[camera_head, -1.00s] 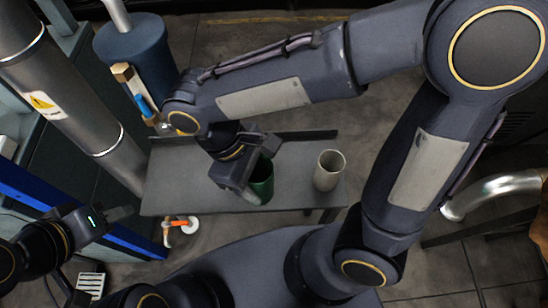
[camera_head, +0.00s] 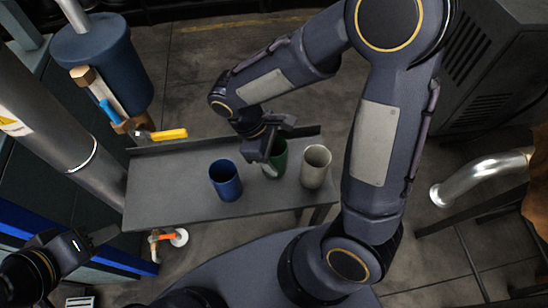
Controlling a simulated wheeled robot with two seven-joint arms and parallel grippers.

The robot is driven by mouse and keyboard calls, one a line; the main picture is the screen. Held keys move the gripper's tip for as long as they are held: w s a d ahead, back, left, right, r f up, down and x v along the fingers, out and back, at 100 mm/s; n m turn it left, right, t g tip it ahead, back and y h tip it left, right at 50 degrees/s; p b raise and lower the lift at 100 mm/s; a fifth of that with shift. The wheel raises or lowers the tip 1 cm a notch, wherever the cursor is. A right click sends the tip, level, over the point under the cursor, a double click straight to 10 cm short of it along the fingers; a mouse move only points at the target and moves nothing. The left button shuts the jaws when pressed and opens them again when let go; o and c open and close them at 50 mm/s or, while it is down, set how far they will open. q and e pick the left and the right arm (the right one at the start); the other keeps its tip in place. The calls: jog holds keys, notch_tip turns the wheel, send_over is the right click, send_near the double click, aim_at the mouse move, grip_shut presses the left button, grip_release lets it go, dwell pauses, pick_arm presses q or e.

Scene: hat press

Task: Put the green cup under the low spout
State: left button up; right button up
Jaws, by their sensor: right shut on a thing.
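The green cup (camera_head: 281,160) is at the rear right of the grey bench in the head view, partly hidden by my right gripper (camera_head: 268,155). My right gripper is shut on it from the left. I cannot tell whether the cup touches the bench. A chrome bent pipe (camera_head: 480,172) opens downward at the right. An orange-handled outlet (camera_head: 160,238) sits low at the bench's front left. I cannot tell which one is the low spout. My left gripper (camera_head: 98,238) is at the lower left, away from the cups; its finger opening is unclear.
A blue cup (camera_head: 226,182) stands mid-bench and a pale grey cup (camera_head: 316,168) stands just right of the green one. The grey bench (camera_head: 165,190) is bare at its left. A blue tank (camera_head: 105,60) and a yellow-handled tap (camera_head: 168,134) stand behind at left.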

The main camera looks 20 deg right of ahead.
jog(key=shift+f, duration=0.55)
jog(key=shift+f, duration=0.2)
jog(key=o, duration=1)
jog(key=shift+r, duration=0.1)
